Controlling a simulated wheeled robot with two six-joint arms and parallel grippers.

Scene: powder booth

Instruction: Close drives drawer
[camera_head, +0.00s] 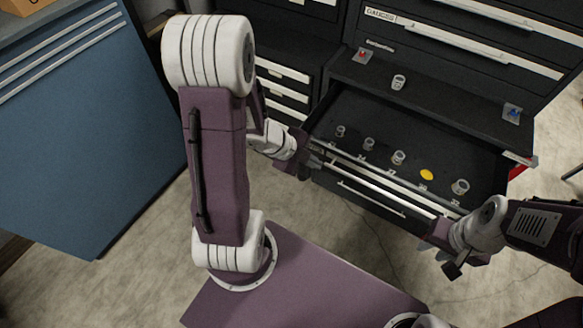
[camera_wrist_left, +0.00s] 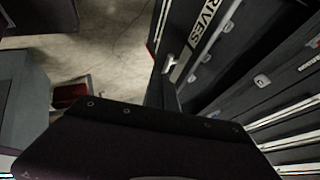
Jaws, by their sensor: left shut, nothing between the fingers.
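The drives drawer (camera_head: 440,145) is pulled out of the black cabinet, with its inside showing in the head view. Several small metal sockets and a yellow oval piece (camera_head: 426,175) lie in it. My left gripper (camera_head: 318,161) is shut and empty at the left end of the drawer's front edge; whether it touches is unclear. My right gripper (camera_head: 432,240) is by the right end of the front, and its fingers are too dark to read. In the left wrist view, a label ending in "RIVES" (camera_wrist_left: 206,27) shows on a dark front; the left fingertips are not clear there.
Closed drawers with pale handles (camera_head: 480,40) rise behind the open drawer. A ledge holds a red piece (camera_head: 362,55), a metal socket (camera_head: 398,82) and a blue piece (camera_head: 513,111). A blue cabinet (camera_head: 80,150) stands at left. Bare concrete floor (camera_head: 350,235) lies in front.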

